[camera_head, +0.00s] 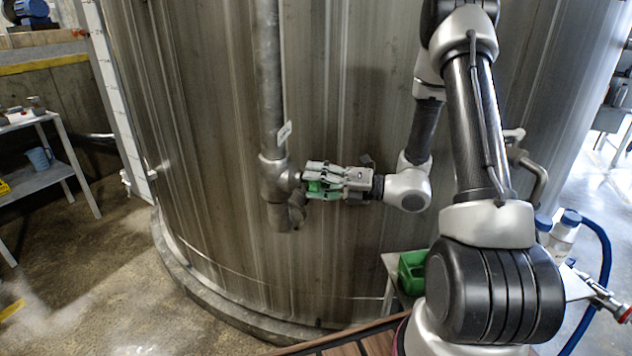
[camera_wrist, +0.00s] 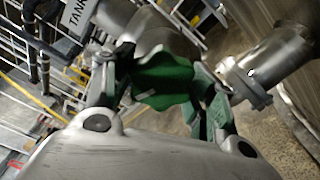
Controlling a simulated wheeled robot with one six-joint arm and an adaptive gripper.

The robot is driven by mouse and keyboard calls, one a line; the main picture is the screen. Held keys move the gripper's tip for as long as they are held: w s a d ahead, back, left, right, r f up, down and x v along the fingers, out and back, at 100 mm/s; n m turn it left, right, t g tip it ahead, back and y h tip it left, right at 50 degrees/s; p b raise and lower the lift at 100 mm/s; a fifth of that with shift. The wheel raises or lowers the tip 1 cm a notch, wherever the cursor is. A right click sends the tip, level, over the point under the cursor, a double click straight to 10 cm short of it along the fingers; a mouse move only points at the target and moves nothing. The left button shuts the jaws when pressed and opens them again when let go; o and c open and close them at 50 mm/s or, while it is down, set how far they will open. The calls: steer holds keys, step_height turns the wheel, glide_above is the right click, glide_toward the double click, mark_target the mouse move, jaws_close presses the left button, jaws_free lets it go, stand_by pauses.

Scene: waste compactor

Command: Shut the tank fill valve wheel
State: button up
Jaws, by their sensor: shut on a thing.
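The green valve wheel (camera_head: 316,187) sits on the valve body of a grey vertical pipe (camera_head: 270,90) in front of the large steel tank (camera_head: 370,90). It also shows in the wrist view as a green lobed wheel (camera_wrist: 163,82). My gripper (camera_head: 312,180) reaches in from the right and is shut on the wheel, with one finger on each side of its rim. The fingers hide part of the wheel in the head view. A tag with partly readable lettering, "TAN", hangs by the valve in the wrist view (camera_wrist: 78,14).
A green bin (camera_head: 412,272) stands on a small table below my arm. A blue hose (camera_head: 606,255) and a red-ended fitting are at the lower right. A shelf cart (camera_head: 40,178) with a blue mug stands at the left. The floor left of the tank is clear.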

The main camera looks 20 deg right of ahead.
steer(key=m, duration=0.6)
steer(key=shift+s, duration=0.1)
steer(key=m, duration=0.7)
steer(key=shift+m, duration=0.3)
stand_by(0.3)
steer(key=o, duration=1)
steer(key=shift+r, duration=0.1)
steer(key=shift+d, duration=0.1)
steer(key=v, duration=1.1)
steer(key=shift+s+d, duration=0.2)
steer(key=shift+d, duration=0.15)
